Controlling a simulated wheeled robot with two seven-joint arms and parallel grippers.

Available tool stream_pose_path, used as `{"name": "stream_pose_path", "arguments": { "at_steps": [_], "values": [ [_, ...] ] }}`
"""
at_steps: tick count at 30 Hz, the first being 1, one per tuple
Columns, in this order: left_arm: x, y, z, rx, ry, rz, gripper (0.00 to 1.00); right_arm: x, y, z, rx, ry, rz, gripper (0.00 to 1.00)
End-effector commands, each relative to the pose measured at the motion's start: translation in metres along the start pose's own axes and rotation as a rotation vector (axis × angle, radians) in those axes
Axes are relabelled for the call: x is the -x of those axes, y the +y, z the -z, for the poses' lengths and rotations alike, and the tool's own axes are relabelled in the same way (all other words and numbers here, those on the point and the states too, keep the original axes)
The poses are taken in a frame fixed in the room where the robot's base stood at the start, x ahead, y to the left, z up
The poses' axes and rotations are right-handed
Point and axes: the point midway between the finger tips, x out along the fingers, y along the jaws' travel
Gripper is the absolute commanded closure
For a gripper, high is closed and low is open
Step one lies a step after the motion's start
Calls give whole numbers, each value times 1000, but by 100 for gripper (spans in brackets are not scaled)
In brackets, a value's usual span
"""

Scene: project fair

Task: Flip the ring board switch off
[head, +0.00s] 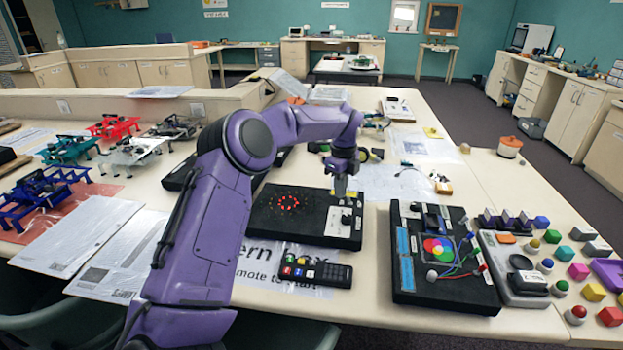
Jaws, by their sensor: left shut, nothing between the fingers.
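The ring board (300,230) is a flat black board on the table in the middle of the head view. The gripper is shut and empty. It partly hides that area, so I cannot tell whether it touches the switch. My right gripper is out of view.
A black remote (315,272) lies in front of the board. Another black board with a coloured disc (443,260) stands to the right, then a grey tray and several coloured blocks. Small coloured machines and papers (80,235) lie to the left.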

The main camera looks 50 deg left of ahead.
Motion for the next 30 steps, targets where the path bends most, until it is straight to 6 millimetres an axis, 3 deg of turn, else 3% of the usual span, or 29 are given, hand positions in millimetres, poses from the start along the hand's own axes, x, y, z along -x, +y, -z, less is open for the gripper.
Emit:
{"name": "stream_pose_path", "arguments": {
  "at_steps": [23,30],
  "values": [
    [-25,0,0,0,0,0,100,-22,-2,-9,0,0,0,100],
    [-24,-2,3,0,-1,-1,100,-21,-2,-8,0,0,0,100]
  ]
}}
